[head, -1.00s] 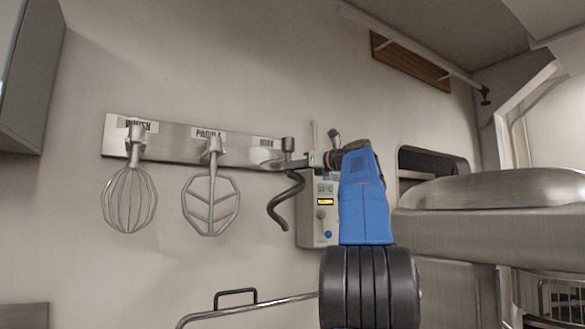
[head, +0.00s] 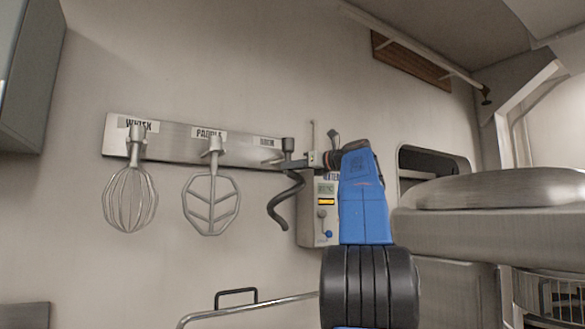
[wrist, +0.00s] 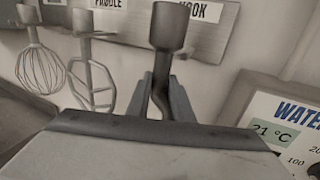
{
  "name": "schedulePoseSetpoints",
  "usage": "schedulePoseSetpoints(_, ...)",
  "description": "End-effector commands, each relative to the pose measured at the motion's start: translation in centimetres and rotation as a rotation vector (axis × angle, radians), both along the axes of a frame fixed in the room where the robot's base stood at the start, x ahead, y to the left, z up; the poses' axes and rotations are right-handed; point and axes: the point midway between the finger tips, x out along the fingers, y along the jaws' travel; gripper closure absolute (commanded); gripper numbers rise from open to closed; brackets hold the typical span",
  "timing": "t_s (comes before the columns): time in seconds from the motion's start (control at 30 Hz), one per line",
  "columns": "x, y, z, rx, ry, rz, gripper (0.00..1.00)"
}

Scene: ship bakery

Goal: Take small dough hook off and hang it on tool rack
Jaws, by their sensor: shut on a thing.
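The small dough hook (head: 286,200) is a dark curved hook with a round socket at its top. It hangs upright from my gripper (head: 297,162), which is shut on its shank just below the socket. The tool rack (head: 180,146) is a metal strip on the wall with labels for whisk, paddle and hook. The dough hook is at the rack's right end, by the hook label. I cannot tell whether the socket touches the rack's peg.
A whisk (head: 131,198) and a paddle (head: 211,200) hang on the rack to the left. A water meter box (head: 312,225) is on the wall just right of the dough hook. A metal rail (head: 250,305) runs below.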

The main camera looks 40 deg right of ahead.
Motion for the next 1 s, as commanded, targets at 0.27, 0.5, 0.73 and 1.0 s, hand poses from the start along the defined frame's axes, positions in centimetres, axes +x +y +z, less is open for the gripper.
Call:
schedulePoseSetpoints(0.27,0.6,-0.1,0.1,-0.001,-0.001,0.0,1.0)
schedulePoseSetpoints(0.5,1.1,-0.2,0.1,-0.001,-0.002,0.001,1.0)
schedulePoseSetpoints(0.73,1.6,-0.2,0.1,-0.001,-0.002,0.001,1.0)
schedulePoseSetpoints(1.0,2.2,-0.5,0.1,0.0,-0.002,0.001,1.0)
